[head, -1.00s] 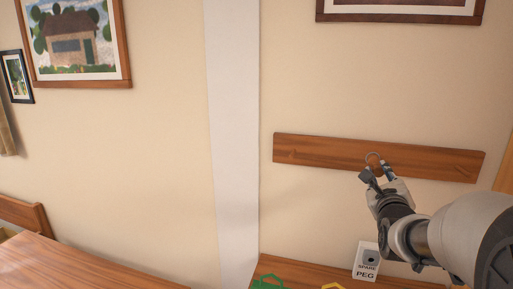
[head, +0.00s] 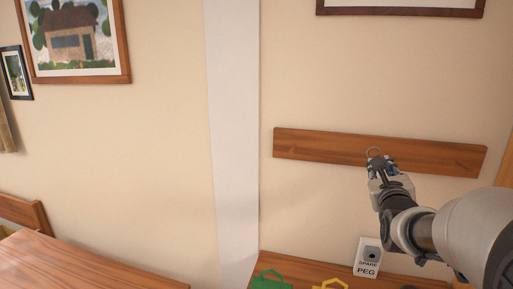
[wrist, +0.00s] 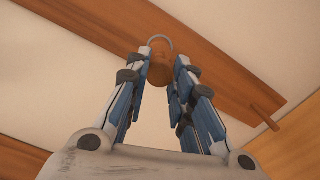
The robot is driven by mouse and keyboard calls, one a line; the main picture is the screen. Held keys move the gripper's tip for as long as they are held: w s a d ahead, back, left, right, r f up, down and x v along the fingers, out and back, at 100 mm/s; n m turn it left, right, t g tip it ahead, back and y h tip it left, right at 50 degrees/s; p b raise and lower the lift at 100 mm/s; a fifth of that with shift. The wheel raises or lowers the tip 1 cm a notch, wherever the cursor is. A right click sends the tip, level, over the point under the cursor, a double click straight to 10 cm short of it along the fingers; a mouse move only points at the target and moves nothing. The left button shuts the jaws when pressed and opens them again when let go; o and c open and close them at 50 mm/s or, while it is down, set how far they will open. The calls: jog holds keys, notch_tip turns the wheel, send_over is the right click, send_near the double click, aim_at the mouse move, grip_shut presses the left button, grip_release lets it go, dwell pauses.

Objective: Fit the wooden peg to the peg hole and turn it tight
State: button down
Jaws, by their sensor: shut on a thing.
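A long wooden board (head: 310,147) is fixed to the wall. It runs diagonally across the wrist view (wrist: 215,75). My gripper (head: 380,160) is raised in front of the board's middle. In the wrist view its fingers (wrist: 160,85) are shut on the wooden peg (wrist: 160,70), which points towards the board. The hole is hidden behind the peg, and I cannot tell how deep the peg sits.
A small peg (wrist: 265,117) juts from the board in the wrist view. A white box marked SPARE PEG (head: 368,262) stands on the wooden surface below, with green (head: 270,282) and yellow (head: 330,285) items. A wooden table (head: 80,268) is at lower left. Framed pictures hang above.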

jog(key=shift+r+m, duration=0.3)
jog(key=shift+r, duration=0.05)
jog(key=c, duration=1.8)
grip_release()
jog(key=shift+o, duration=1.3)
jog(key=shift+w+f, duration=0.2)
jog(key=shift+o, duration=1.1)
jog(key=shift+s+f, duration=0.1)
jog(key=shift+s, duration=0.1)
jog(key=b+v, duration=0.2)
jog(key=v, duration=0.6)
jog(key=shift+s+b, duration=0.4)
jog(key=shift+a, duration=0.15)
jog(key=shift+c, duration=0.2)
